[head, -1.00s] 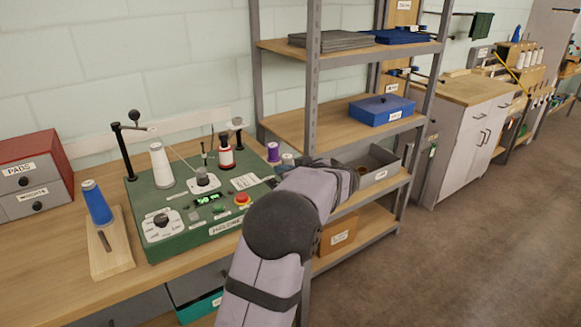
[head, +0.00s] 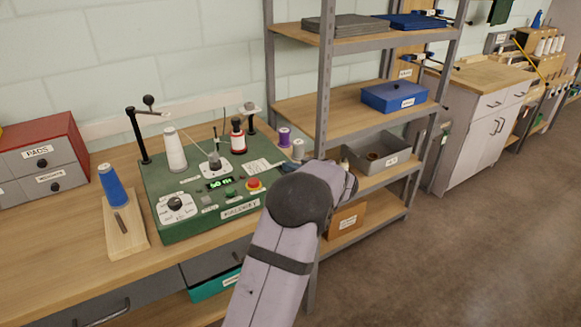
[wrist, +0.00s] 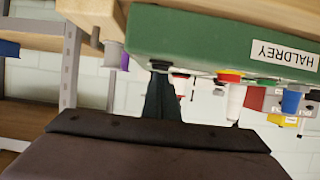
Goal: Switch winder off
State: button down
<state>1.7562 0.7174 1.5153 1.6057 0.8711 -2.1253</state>
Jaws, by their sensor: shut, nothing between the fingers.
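The winder is a green box (head: 185,228) labelled HALDREY on the bench in the head view. The wrist view shows the box (wrist: 200,40) upside down, with the red button (wrist: 230,77). My gripper (wrist: 160,68) is shut and empty, its tips appearing near the box's edge; contact is unclear. My arm hides it in the head view.
A wooden block (head: 125,237) with a blue spool stands left of the winder, and a red-topped drawer unit (head: 45,155) is farther left. A purple spool (head: 284,137) and a metal shelf unit (head: 322,90) stand close on the right.

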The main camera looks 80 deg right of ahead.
jog(key=shift+f+b, duration=0.15)
jog(key=shift+b, duration=0.15)
jog(key=f+b, duration=0.1)
jog(key=b, duration=0.3)
jog(key=shift+s+b, duration=0.1)
jog(key=shift+b, duration=0.25)
jog(key=shift+r+t+h, duration=0.3)
jog(key=shift+r, duration=0.2)
jog(key=shift+r, duration=0.65)
jog(key=shift+a+b, duration=0.1)
jog(key=shift+b, duration=0.2)
jog(key=b+v, duration=0.2)
jog(key=v, duration=0.5)
jog(key=shift+s+r, duration=0.1)
